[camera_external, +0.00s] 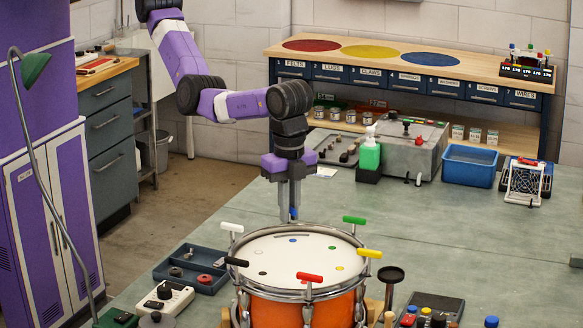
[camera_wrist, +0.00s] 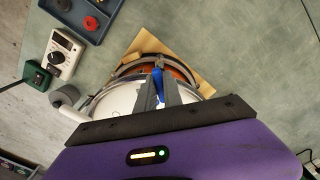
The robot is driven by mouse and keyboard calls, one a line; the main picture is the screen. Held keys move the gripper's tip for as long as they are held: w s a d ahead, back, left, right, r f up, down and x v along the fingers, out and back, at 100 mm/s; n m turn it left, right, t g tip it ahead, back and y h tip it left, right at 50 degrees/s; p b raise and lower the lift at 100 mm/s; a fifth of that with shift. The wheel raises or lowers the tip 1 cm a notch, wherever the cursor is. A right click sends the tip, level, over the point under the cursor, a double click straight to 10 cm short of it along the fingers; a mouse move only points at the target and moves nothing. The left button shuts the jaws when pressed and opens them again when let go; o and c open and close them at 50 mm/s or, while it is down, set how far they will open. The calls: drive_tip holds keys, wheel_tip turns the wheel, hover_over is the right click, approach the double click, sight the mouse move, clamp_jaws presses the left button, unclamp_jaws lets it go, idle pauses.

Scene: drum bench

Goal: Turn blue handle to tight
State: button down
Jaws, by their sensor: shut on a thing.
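An orange drum (camera_external: 287,310) with a white head (camera_external: 300,262) and metal rim stands on the bench. The blue handle (camera_external: 294,212) is at the drum's far edge, mostly hidden by my fingers. In the wrist view the blue handle (camera_wrist: 158,84) shows as a blue strip between the fingers. My gripper (camera_external: 291,212) points straight down from above and is shut on it. I see no mark for tight, and the handle's turn angle is hard to tell.
Other handles stand around the rim: white (camera_external: 232,227), black (camera_external: 236,262), red (camera_external: 310,277), yellow (camera_external: 369,254) and green (camera_external: 354,220). A parts tray (camera_external: 205,253) is left of the drum.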

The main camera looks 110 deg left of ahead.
sight(291, 206)
drive_tip(key=m, duration=0.5)
drive_tip(key=shift+w+m, duration=0.1)
drive_tip(key=shift+m, duration=0.2)
drive_tip(key=shift+r+m, duration=0.1)
drive_tip(key=shift+m, duration=1.8)
drive_tip(key=c, duration=1.5)
unclamp_jaws()
drive_tip(key=shift+r, duration=0.1)
wheel_tip(291, 206, up, 6)
drive_tip(key=shift+f+b, duration=0.25)
drive_tip(key=shift+b, duration=0.1)
drive_tip(key=shift+w+r, duration=0.15)
drive_tip(key=shift+r, duration=0.35)
drive_tip(key=shift+r+p, duration=0.35)
drive_tip(key=shift+r, duration=0.15)
drive_tip(key=shift+s, duration=0.2)
